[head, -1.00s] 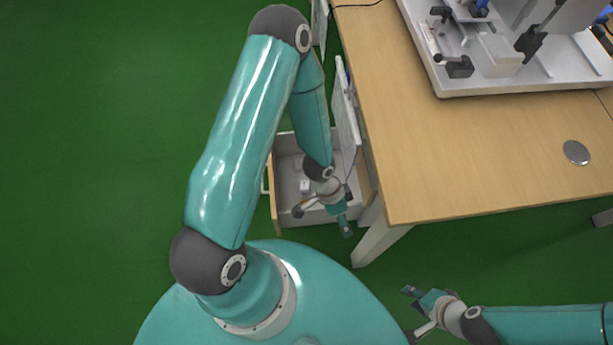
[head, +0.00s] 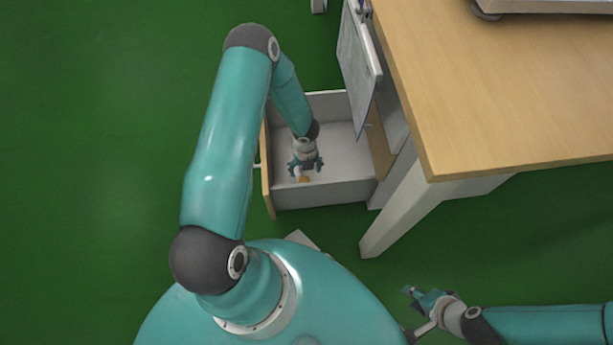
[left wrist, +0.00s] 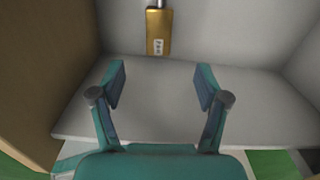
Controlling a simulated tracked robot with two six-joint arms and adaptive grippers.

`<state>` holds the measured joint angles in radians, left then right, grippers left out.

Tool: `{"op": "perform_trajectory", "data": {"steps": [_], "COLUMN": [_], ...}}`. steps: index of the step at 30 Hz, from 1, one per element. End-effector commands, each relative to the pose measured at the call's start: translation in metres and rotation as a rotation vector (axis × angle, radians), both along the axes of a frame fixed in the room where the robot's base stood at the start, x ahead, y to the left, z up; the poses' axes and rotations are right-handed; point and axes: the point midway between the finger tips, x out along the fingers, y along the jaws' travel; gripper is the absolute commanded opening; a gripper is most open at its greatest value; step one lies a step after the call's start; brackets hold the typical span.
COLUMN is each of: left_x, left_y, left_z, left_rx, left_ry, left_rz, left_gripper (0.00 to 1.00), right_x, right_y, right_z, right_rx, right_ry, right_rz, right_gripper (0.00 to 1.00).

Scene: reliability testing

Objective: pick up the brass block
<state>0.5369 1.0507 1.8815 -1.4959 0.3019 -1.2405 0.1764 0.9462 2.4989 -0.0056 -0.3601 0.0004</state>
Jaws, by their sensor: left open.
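The brass block (left wrist: 158,32) is a small golden block with a white label and a grey part at its top. It lies in the open drawer (head: 345,145), and in the head view it shows as a small orange spot (head: 304,179) by the left fingertips. My left gripper (head: 306,168) is open and empty inside the drawer. In the left wrist view, the block is ahead of the left gripper's fingertips (left wrist: 160,80), lined up with the gap and apart from both fingers. My right gripper (head: 411,312) is open and empty over the green floor.
The drawer's wooden front (head: 266,165) and grey walls close in around the left gripper. A hanging panel (head: 358,65) stands to the right of the drawer, beside the wooden table (head: 500,90). The table leg (head: 398,210) is near. The green floor (head: 90,150) at left is clear.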

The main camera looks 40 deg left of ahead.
Motion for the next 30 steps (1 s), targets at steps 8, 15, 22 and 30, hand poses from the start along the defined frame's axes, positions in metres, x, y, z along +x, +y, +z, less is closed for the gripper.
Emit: {"op": "perform_trajectory", "data": {"steps": [8, 15, 22, 30], "left_x": [-0.001, -0.001, -0.004, -0.005], "left_y": [-0.001, -0.001, -0.002, -0.002], "left_z": [-0.062, -0.079, -0.102, -0.130], "left_rx": [-0.002, -0.002, -0.003, -0.002], "left_ry": [0.002, 0.000, 0.002, 0.000], "left_rz": [0.001, 0.003, 0.002, 0.001], "left_gripper": [0.75, 0.75, 0.75, 0.75], "right_x": [0.000, 0.000, 0.000, 0.000], "right_y": [0.000, 0.000, 0.000, 0.000], "right_z": [-0.026, -0.031, -0.044, -0.056], "right_rx": [0.000, 0.000, 0.000, 0.000], "right_ry": [0.000, 0.000, 0.000, 0.000], "right_rz": [0.000, 0.000, 0.000, 0.000], "right_gripper": [0.36, 0.36, 0.36, 0.36]}}
